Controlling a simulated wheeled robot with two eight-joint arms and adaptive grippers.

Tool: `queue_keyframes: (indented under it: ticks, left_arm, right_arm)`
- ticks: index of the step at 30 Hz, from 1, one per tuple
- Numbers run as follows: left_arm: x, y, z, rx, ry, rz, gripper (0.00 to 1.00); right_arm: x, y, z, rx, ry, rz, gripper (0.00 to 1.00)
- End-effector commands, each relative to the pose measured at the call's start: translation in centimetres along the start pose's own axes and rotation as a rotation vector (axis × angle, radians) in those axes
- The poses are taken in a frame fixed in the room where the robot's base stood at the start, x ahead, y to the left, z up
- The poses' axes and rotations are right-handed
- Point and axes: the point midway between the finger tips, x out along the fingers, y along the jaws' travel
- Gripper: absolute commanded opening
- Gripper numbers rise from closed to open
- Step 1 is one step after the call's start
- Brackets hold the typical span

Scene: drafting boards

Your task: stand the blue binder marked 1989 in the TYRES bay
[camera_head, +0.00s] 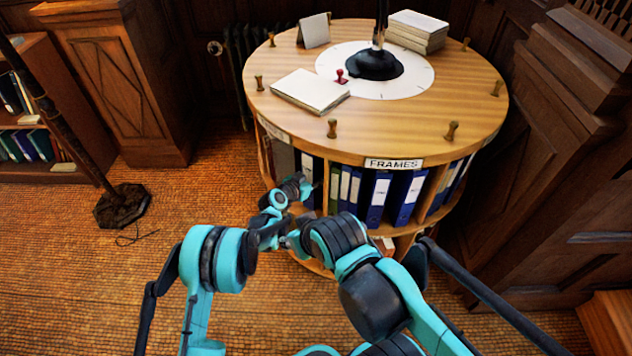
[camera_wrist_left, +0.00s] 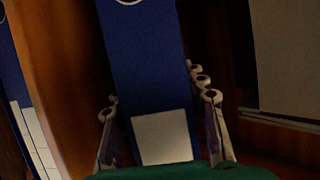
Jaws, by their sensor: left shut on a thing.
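A blue binder (camera_wrist_left: 145,60) with a pale label fills the middle of the left wrist view. No year is legible on it. My left gripper (camera_wrist_left: 160,108) is shut on it, with one finger at each side. In the head view my left gripper (camera_head: 292,192) is low at the front left of the round table's (camera_head: 440,100) shelving; the held binder is mostly hidden there. A bay under the FRAMES sign (camera_head: 394,163) holds several blue binders (camera_head: 376,200). Another sign (camera_head: 273,130) to the left is too oblique to read. No TYRES sign is legible. I cannot make out my right gripper.
A wooden divider (camera_wrist_left: 55,80) stands left of the held binder in the left wrist view, with another blue binder (camera_wrist_left: 15,90) beyond it. Paper stacks (camera_head: 310,92), a lamp base (camera_head: 375,65) and small pegs stand on the tabletop. A dark stand (camera_head: 122,206) is at left.

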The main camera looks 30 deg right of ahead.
Motion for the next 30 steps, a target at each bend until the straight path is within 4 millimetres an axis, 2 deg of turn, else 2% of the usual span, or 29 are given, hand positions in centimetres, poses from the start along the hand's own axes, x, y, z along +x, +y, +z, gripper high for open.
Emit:
queue_keyframes:
  ticks: [1,3,13,14,15,16,25,30]
  left_arm:
    - [0.5,-0.1,1.2,-0.001,0.001,-0.002,0.0]
    - [0.8,-0.1,2.0,-0.001,0.001,-0.002,0.0]
    - [0.8,-0.1,2.1,0.0,0.001,-0.002,0.0]
    - [0.8,-0.1,2.2,0.0,0.0,-0.001,0.5]
    - [0.8,-0.1,2.1,0.0,0.0,-0.001,0.61]
    - [0.8,-0.1,2.1,0.0,0.0,-0.001,0.63]
    - [0.8,-0.1,2.0,0.0,0.0,-0.001,0.63]
    - [-1.1,-0.2,1.9,0.001,0.0,-0.003,0.63]
  right_arm:
    - [0.8,0.0,0.6,0.0,0.0,0.0,0.4]
    - [1.2,0.0,0.9,0.0,0.0,0.0,0.4]
    - [1.0,0.0,0.8,0.0,0.0,0.0,0.4]
    - [1.0,0.0,0.8,0.0,0.0,0.0,0.4]
    - [1.0,0.0,0.8,0.0,0.0,0.0,0.4]
    - [1.0,0.0,0.8,0.0,0.0,0.0,0.4]
    - [1.1,0.0,0.8,0.0,0.0,0.0,0.4]
    - [0.4,0.0,0.3,0.0,0.0,0.0,0.4]
